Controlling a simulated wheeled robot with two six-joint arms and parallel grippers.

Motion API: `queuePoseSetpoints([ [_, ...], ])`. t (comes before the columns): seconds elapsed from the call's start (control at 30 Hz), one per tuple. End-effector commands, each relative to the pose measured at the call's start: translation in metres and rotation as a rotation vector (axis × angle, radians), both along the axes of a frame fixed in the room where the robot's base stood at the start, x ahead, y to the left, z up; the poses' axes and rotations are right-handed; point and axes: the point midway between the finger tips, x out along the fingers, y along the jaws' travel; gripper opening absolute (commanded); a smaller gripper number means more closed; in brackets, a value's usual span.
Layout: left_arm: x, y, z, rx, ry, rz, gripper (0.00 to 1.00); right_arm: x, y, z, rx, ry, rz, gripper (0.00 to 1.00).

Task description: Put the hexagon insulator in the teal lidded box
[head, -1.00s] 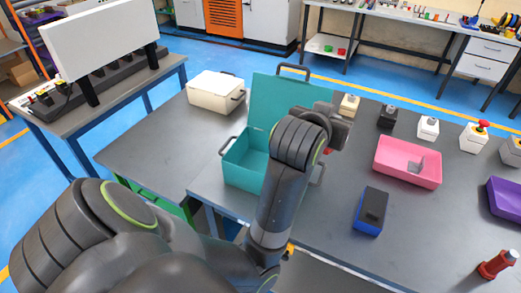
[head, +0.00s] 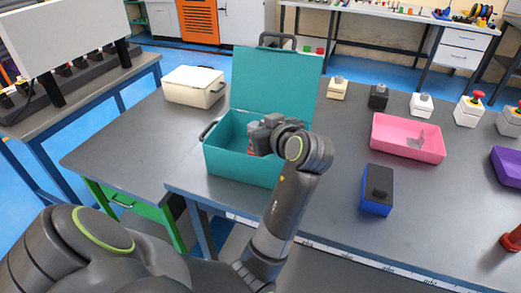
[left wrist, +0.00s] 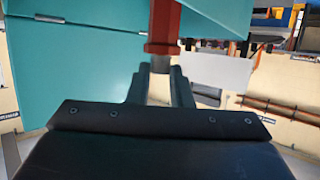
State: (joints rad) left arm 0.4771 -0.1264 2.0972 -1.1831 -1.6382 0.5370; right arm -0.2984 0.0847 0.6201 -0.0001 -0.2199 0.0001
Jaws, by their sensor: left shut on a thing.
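The teal lidded box (head: 240,172) stands on the grey table with its lid (head: 275,85) open and upright behind it. My left gripper (head: 262,132) is over the box opening, in front of the lid. In the left wrist view, its fingers (left wrist: 162,88) are shut on the lower end of the red hexagon insulator (left wrist: 162,28), whose top is cut off by the picture edge. Teal walls of the box or lid show beside and behind it. In the head view only a small part of the insulator (head: 252,137) shows; the gripper hides the rest. My right gripper is out of view.
A cream lidded box (head: 194,87) stands left of the teal box. To the right are a pink bin (head: 408,148), a blue box with a black top (head: 376,190), a purple bin (head: 507,166) and a red object (head: 512,240). Several small switch boxes line the back.

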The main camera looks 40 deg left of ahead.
Motion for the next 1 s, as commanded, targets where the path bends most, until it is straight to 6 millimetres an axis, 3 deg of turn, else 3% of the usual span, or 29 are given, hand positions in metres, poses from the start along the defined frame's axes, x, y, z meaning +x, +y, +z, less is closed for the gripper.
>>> queuePoseSetpoints([
  [0.43, 0.000, 0.000, -0.049, 0.000, 0.003, -0.002, 0.00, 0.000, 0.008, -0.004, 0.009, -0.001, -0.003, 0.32],
  [0.77, 0.000, 0.000, -0.052, 0.000, -0.002, -0.002, 0.00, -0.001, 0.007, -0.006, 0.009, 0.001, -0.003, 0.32],
  [0.8, 0.000, 0.000, -0.053, -0.001, -0.002, -0.002, 0.22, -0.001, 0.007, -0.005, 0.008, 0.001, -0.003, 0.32],
  [0.87, 0.000, 0.000, -0.052, -0.001, -0.002, -0.002, 0.28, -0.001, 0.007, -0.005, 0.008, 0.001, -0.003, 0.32],
  [1.0, 0.000, 0.000, -0.052, 0.000, -0.001, -0.003, 0.28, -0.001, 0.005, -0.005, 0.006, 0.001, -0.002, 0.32],
])
